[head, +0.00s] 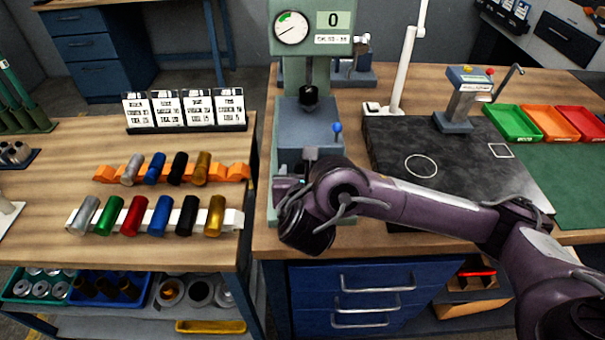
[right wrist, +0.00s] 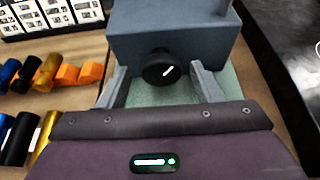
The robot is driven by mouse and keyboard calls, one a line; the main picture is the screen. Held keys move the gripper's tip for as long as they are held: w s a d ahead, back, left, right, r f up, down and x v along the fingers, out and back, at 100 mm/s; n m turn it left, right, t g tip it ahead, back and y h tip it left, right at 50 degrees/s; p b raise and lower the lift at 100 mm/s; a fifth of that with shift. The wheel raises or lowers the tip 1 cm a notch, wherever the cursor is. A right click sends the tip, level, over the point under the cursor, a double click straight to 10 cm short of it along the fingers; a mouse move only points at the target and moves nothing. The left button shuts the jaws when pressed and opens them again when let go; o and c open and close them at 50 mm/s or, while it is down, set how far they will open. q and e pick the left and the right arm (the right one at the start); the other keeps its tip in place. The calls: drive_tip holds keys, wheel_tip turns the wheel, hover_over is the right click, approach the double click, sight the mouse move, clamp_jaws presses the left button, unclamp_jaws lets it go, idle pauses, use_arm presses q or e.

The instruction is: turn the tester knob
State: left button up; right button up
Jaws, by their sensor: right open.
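The tester (head: 291,75) stands on the right-hand bench, with a dial gauge (head: 291,27) and a display reading 0 at its top. Its blue-grey housing (right wrist: 175,32) fills the top of the right wrist view. The black round tester knob (right wrist: 159,67) sits on the housing's front face, its white mark slanting up to the right. My right gripper (right wrist: 161,82) is open, one finger to each side of the knob, with gaps between. In the head view my right gripper (head: 296,170) is at the tester's front and the knob is hidden. My left gripper is not in view.
A blue-tipped lever (head: 337,128) rises at the housing's right. Coloured cylinders lie on a white rack (head: 233,219) and an orange rack (head: 238,172) to the left. A dark plate (head: 390,135) and green, orange and red trays (head: 512,123) lie to the right.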

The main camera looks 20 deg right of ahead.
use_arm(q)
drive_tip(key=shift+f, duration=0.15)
use_arm(e)
drive_tip(key=shift+w+d+f, duration=0.15)
drive_tip(key=shift+w+d, duration=0.1)
drive_tip(key=shift+w, duration=0.05)
drive_tip(key=shift+c, duration=0.2)
